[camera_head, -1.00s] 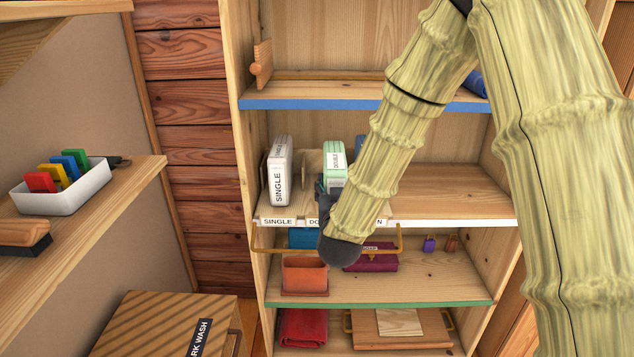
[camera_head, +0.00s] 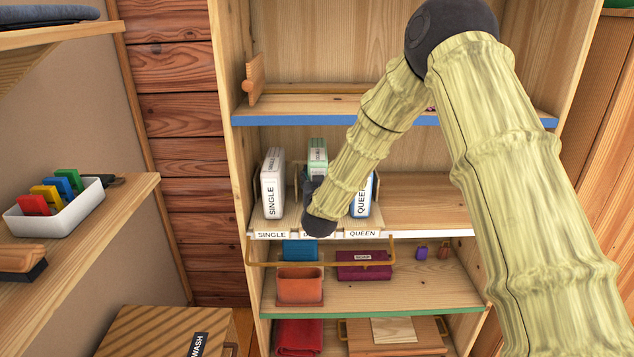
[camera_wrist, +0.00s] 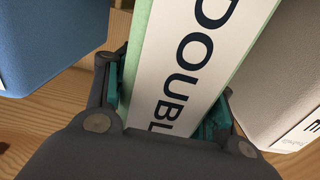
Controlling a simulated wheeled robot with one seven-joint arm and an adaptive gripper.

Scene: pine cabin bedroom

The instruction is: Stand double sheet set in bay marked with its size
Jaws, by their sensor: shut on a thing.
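The double sheet set (camera_wrist: 185,70) is pale green with a white label reading "DOUBL" in the wrist view. My gripper (camera_wrist: 168,105) is shut on it, one finger on each side. In the head view the set's green top (camera_head: 317,152) shows behind my arm, in the middle bay of the shelf with the white edge. My gripper (camera_head: 314,188) covers its lower part, so I cannot tell whether its base touches the shelf. The bay labels (camera_head: 317,234) read "SINGLE" and "QUEEN"; the middle one is mostly hidden.
The white single set (camera_head: 272,183) stands left, and the blue-edged queen set (camera_head: 361,195) stands right; both are close beside my gripper. A blue-edged shelf (camera_head: 395,117) lies above. A brass rail (camera_head: 262,265) runs below the bays. The white-edged shelf is clear at right.

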